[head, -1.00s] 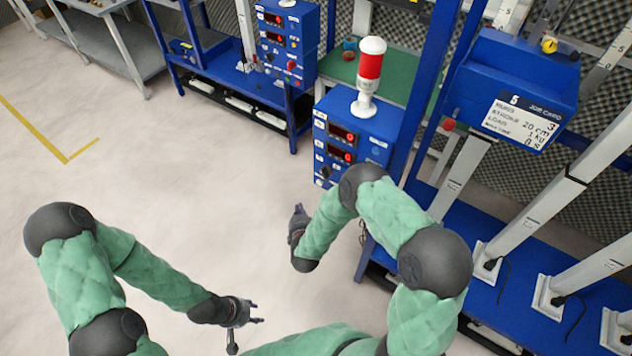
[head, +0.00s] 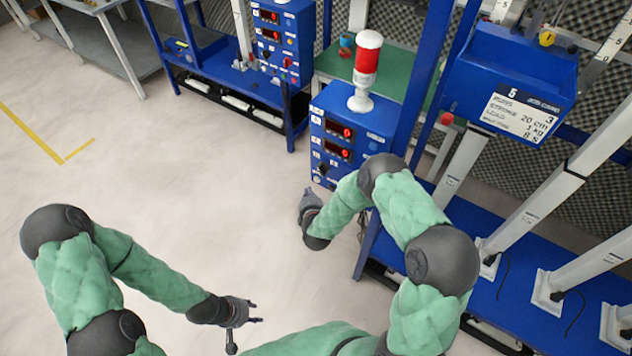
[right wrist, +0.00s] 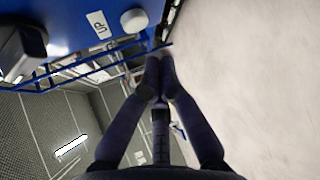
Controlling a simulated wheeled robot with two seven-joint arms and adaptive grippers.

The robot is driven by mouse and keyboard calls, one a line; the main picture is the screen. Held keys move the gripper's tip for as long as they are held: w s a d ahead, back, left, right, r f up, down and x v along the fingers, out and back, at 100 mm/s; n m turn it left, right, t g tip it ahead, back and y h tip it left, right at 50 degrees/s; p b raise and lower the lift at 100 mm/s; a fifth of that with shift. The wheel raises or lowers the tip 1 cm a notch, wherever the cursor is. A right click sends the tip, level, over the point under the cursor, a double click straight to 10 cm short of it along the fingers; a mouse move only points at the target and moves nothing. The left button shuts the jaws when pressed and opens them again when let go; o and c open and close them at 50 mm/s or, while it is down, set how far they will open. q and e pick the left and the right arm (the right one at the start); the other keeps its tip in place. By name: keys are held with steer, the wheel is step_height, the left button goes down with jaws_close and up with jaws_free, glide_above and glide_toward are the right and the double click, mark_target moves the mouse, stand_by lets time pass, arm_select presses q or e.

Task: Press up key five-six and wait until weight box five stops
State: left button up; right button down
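The blue control box (head: 340,150) carries two red-lit displays and small knobs on its front. In the right wrist view, its blue panel fills the top left, with a white round button (right wrist: 134,20) beside a white "UP" label (right wrist: 100,24). My right gripper (right wrist: 158,56) has its fingertips together, with nothing between them, just below this button; contact cannot be seen. In the head view, my right gripper (head: 309,194) is beside the control box's lower front. Weight box five (head: 515,75) is blue with a "5" job card, at upper right. My left gripper (head: 258,312) is open and empty over the floor.
A red and white signal lamp (head: 366,70) stands on the control box. A black knob (right wrist: 22,48) juts out of the panel in the right wrist view. Grey slanted columns (head: 535,215) stand on the blue rack at right. The left floor is clear.

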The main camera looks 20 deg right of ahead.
mark_target(317, 179)
steer(key=shift+w+d, duration=0.6)
steer(key=shift+d, duration=0.2)
steer(key=shift+w+d, duration=0.1)
steer(key=shift+d, duration=0.05)
stand_by(0.9)
steer(key=shift+w+d+b, duration=0.2)
steer(key=shift+b, duration=0.15)
